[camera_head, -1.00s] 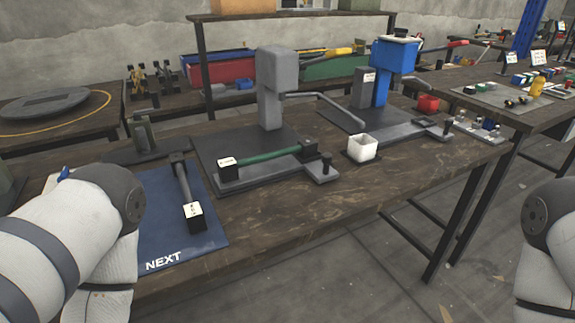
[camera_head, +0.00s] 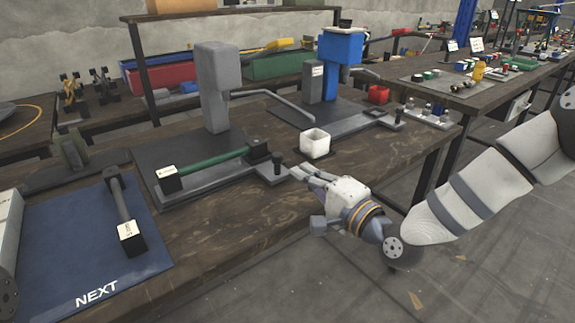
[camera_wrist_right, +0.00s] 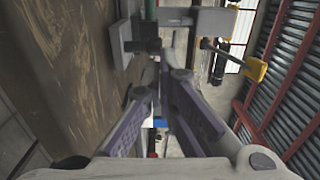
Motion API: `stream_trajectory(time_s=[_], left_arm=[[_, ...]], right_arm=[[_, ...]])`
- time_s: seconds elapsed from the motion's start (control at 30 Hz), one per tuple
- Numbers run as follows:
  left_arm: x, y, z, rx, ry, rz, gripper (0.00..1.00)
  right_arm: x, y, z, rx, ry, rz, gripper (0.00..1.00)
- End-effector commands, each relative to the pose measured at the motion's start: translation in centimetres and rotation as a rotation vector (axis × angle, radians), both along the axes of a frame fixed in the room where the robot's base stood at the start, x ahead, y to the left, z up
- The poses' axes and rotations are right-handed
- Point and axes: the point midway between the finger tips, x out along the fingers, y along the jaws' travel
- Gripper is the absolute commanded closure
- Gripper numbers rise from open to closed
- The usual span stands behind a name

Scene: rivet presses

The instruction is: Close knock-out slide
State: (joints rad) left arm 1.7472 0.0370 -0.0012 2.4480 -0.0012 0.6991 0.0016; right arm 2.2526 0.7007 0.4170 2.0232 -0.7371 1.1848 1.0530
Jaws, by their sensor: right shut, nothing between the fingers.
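The grey press (camera_head: 219,88) stands on the wooden bench with a green bar (camera_head: 215,158) lying across its low base. At the right end of the base is a grey slide plate (camera_head: 272,174) with an upright black knob (camera_head: 278,161); I take this as the knock-out slide, and it sticks out to the right. My right gripper (camera_head: 300,173) is shut and empty, just right of the knob, with a small gap seeming to remain. In the right wrist view its fingers (camera_wrist_right: 155,78) meet below the grey slide parts (camera_wrist_right: 124,42).
A blue mat (camera_head: 75,245) with a dark bar (camera_head: 122,205) lies at left. The bench front (camera_head: 240,232) is clear.

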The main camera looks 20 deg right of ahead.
Motion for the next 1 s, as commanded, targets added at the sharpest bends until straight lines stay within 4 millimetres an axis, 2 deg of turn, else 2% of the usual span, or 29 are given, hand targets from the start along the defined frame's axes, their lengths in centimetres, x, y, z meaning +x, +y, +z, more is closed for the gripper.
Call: stream_trajectory(time_s=[0.1, 0.3, 0.77, 1.0], left_arm=[[-0.3, 0.0, -0.3, 0.0, 0.009, 0.0, 0.62], [-0.4, 0.0, -0.4, 0.0, 0.014, 0.0, 0.62], [-0.5, 0.0, -0.5, 0.0, 0.015, -0.001, 0.62], [-1.4, 0.0, -1.5, 0.0, 0.046, -0.001, 0.62]], right_arm=[[2.2, 0.8, -0.2, -0.002, 0.002, 0.001, 1.0], [4.5, 1.6, -0.1, -0.001, 0.001, 0.0, 1.0], [5.0, 1.8, -0.1, -0.002, 0.002, 0.0, 1.0], [6.7, 2.7, -0.5, -0.001, 0.005, 0.0, 1.0]])
